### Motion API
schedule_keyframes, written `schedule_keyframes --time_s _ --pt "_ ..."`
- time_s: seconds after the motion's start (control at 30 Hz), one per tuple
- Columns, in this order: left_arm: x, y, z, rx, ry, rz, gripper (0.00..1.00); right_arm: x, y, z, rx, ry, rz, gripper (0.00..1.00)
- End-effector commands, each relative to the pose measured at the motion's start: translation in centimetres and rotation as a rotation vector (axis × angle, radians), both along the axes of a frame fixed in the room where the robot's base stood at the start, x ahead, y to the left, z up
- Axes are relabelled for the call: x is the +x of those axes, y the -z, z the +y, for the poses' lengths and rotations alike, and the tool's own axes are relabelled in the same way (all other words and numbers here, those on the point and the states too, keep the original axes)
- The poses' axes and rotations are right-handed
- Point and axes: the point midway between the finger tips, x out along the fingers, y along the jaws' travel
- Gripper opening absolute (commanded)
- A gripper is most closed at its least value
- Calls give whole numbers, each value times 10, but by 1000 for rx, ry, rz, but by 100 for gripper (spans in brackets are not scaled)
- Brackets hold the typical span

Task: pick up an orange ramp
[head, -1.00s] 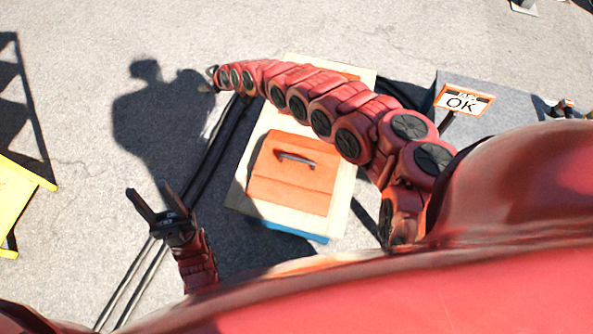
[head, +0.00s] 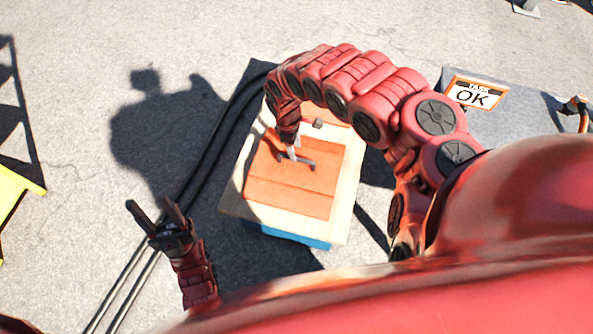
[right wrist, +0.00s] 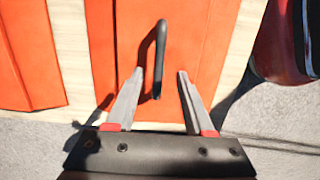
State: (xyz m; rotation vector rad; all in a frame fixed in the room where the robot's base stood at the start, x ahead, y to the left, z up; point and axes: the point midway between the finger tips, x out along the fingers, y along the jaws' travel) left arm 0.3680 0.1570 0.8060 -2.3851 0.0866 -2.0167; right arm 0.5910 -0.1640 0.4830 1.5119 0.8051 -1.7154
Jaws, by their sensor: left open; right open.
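An orange ramp (head: 288,190) lies on a pale wooden-topped stand (head: 235,203). In the right wrist view the ramp (right wrist: 200,40) has a dark bar handle (right wrist: 161,45). My right gripper (head: 296,157) is over this ramp. In the right wrist view it is open (right wrist: 161,76), with one finger on each side of the handle's near end; contact is not clear. A second orange piece (right wrist: 25,60) lies beside the ramp, partly out of frame. My left gripper (head: 150,208) is open and empty, away to the left of the stand.
Black cables (head: 205,165) run over the ground left of the stand. A grey block (head: 520,115) with an OK sign (head: 472,94) stands at the right. A yellow frame (head: 12,190) is at the far left. Open pavement lies at the upper left.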

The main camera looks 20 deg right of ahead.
Motion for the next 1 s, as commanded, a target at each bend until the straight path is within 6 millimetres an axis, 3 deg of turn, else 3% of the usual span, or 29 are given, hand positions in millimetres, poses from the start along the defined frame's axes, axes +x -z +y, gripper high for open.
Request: schedule_keyframes --time_s 0.03,0.27,0.5,0.83,1.0 --pt "0 5 0 0 0 0 50 -1 11 1 2 0 2 53" --pt "0 13 0 0 0 0 50 -1 28 -1 3 0 -1 53" --pt "0 29 0 0 0 0 50 -2 65 -3 4 -1 -1 53" --pt "0 29 0 0 0 0 50 -2 70 -5 1 0 -3 53" --pt "0 29 0 0 0 0 50 -2 70 -5 1 0 -3 22"
